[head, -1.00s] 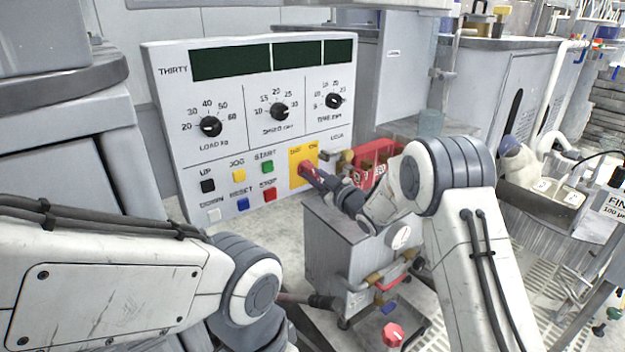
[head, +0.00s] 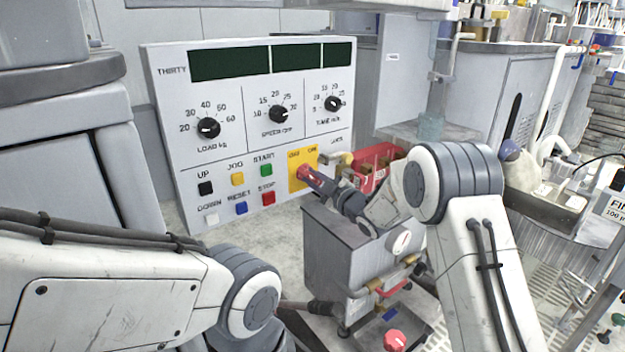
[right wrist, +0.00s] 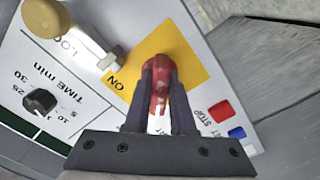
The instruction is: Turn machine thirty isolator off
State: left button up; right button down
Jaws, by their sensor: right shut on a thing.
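Machine thirty's white panel (head: 240,150) stands upright at the left centre of the head view. Its isolator has a red handle (head: 306,173) on a yellow plate (head: 297,158) at the panel's lower right corner. My right gripper (head: 315,180) is shut on this handle. In the right wrist view the dark fingers of my right gripper (right wrist: 160,98) stand on both sides of the red handle (right wrist: 163,75), and the word ON shows on the yellow plate (right wrist: 197,70). The handle's exact angle is hard to tell. My left arm crosses the lower left; its gripper is out of view.
Red STOP (head: 268,199) and blue RESET (head: 241,208) buttons sit close left of the isolator. A brass-coloured lock part (right wrist: 42,18) is beside it. A grey box (head: 345,255) stands below my right forearm, with a red bin (head: 372,175) behind.

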jog(key=shift+s+f, duration=0.1)
jog(key=c, duration=0.8)
grip_release()
jog(key=shift+o, duration=0.2)
jog(key=shift+s+d+p, duration=0.3)
jog(key=shift+s+d, duration=0.05)
jog(key=shift+s, duration=0.05)
jog(key=p+v, duration=0.2)
jog(key=v, duration=0.7)
jog(key=shift+s+p, duration=0.2)
jog(key=shift+p, duration=0.1)
jog(key=shift+d, duration=0.1)
